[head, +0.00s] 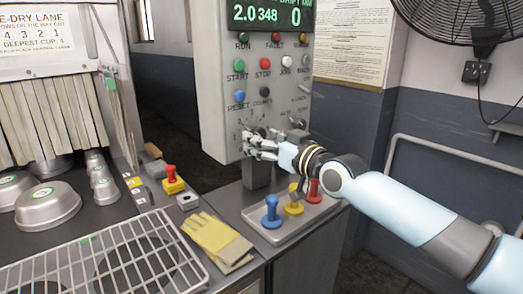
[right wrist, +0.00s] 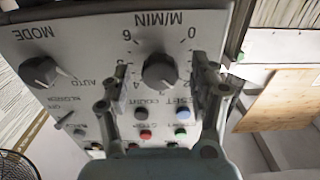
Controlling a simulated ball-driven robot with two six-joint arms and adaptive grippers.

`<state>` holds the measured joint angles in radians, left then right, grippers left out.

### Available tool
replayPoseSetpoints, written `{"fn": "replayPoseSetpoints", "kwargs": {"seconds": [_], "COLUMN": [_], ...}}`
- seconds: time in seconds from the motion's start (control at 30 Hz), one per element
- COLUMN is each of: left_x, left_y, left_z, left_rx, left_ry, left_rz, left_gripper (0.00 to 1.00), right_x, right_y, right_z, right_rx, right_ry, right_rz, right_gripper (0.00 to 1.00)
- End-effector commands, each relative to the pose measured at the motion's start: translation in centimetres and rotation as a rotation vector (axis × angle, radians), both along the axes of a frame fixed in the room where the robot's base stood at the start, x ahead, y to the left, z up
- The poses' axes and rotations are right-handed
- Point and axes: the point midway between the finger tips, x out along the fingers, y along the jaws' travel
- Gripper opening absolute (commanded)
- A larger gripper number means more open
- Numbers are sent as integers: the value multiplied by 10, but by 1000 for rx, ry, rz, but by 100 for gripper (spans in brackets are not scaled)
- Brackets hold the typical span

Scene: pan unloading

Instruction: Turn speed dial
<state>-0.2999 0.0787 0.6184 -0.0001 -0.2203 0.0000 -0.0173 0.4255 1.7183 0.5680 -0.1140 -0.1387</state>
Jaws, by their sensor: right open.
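The panel display (head: 271,14) shows 2.0, 348 and 0. My left gripper is out of view.
A mode knob (right wrist: 42,71) sits beside the speed dial. Several coloured buttons (head: 264,64) are above it. A tray (head: 318,215) with blue, yellow and red knobbed pieces stands below my right arm. Yellow gloves (head: 214,236) and a wire rack (head: 110,262) lie to the left.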

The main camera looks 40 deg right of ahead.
Motion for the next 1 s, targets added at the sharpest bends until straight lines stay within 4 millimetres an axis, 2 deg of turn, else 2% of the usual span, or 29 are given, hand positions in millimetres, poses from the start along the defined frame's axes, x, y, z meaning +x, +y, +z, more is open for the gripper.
{"fn": "replayPoseSetpoints", "kwargs": {"seconds": [0.13, 0.4, 0.8, 1.0], "left_x": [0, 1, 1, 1], "left_y": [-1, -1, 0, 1], "left_z": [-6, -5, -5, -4], "left_rx": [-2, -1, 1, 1], "left_ry": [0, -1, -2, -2], "left_rz": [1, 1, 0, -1], "left_gripper": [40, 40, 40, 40], "right_x": [9, 10, 10, 10], "right_y": [1, 1, 1, 1], "right_z": [0, 1, 1, 1], "right_rx": [0, 0, 0, 12], "right_ry": [1, 1, 1, 2], "right_rz": [1, 1, 1, 1], "right_gripper": [62, 60, 8, 7]}}
